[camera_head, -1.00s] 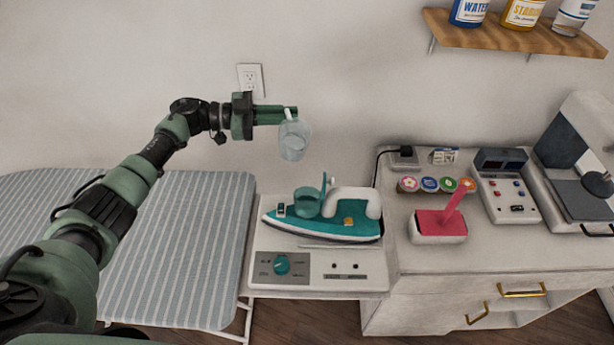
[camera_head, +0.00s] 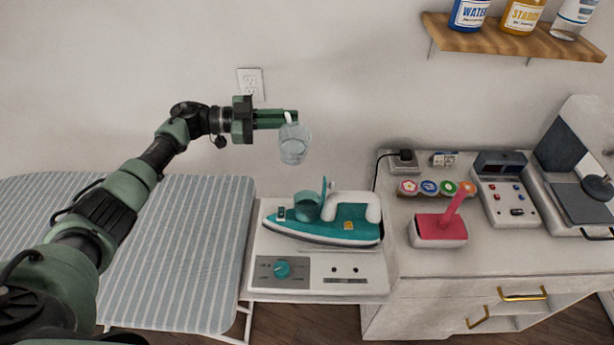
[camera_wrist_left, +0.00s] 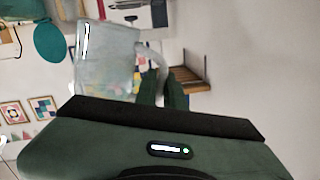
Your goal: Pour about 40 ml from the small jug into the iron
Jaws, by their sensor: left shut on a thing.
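My left gripper (camera_head: 288,118) is shut on the handle of the small jug (camera_head: 294,146), a clear, see-through vessel. It holds the jug in the air above the iron, against the pale wall. The jug looks close to upright; its liquid level is hard to tell. The jug also shows in the left wrist view (camera_wrist_left: 107,58), beside the dark fingers. The teal and white iron (camera_head: 340,222) rests on a white station with a dial. A round teal part (camera_head: 308,206) with a raised lid stands at the iron's left end. My right gripper is not in view.
A striped ironing board (camera_head: 180,240) lies left of the iron. On the right, a cabinet top (camera_head: 400,255) carries a red-topped box (camera_head: 438,230), several round coloured lids and a control box (camera_head: 506,195). A wooden shelf (camera_head: 515,37) with bottles is at upper right.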

